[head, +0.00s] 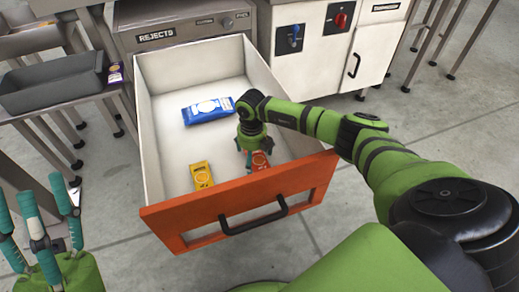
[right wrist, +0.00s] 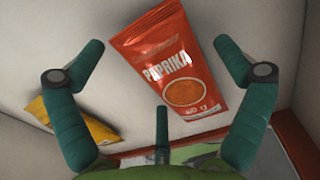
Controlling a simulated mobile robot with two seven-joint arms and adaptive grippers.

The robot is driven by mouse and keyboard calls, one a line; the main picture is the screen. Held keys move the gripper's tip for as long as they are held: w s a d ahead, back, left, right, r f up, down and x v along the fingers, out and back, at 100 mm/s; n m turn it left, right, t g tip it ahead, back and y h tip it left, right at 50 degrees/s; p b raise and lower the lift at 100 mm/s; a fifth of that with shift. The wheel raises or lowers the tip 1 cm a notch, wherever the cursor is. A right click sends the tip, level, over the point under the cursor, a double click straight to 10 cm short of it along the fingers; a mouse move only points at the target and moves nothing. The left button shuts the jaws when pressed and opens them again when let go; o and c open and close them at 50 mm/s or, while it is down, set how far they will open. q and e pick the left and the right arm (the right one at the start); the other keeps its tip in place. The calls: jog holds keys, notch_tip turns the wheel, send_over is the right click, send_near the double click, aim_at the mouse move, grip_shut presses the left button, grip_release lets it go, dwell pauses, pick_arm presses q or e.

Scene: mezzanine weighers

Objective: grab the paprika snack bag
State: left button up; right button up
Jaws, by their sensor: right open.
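The red paprika snack bag (head: 260,161) lies in the open drawer, near its orange front panel. The head view shows only part of it, below my right gripper (head: 250,154). In the right wrist view the bag (right wrist: 172,72) shows its "PAPRIKA" print and lies tilted between the spread teal fingers of the gripper (right wrist: 160,85). Those fingers are open and no finger visibly grips the bag. My left gripper (head: 42,215) stands at the lower left of the head view, fingers up and apart, empty and away from the drawer.
The drawer (head: 160,150) also holds a yellow bag (head: 202,174) left of the paprika bag and a blue bag (head: 208,110) farther back. Its walls and orange front (head: 180,222) with a black handle surround them. A grey tray (head: 50,90) and a purple packet (head: 115,74) are at left.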

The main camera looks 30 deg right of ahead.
jog(key=shift+c, duration=0.4)
jog(key=c, duration=1)
jog(key=shift+o, duration=0.2)
jog(key=shift+r, duration=0.1)
